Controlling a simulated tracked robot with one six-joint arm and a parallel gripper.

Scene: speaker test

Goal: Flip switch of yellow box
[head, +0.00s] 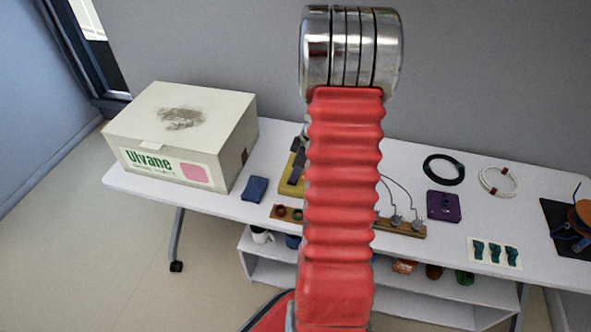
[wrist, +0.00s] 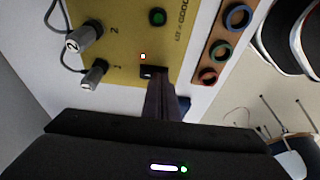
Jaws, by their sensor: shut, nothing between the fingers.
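The yellow box (wrist: 120,48) fills the upper middle of the wrist view.
A wooden strip with coloured rings (wrist: 221,49) lies close beside the box. On the white table (head: 340,185) stand a large carton (head: 230,170), a blue block (head: 255,189), a purple block (head: 443,205), and black (head: 443,157) and white cable coils (head: 483,179). A shelf sits below.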

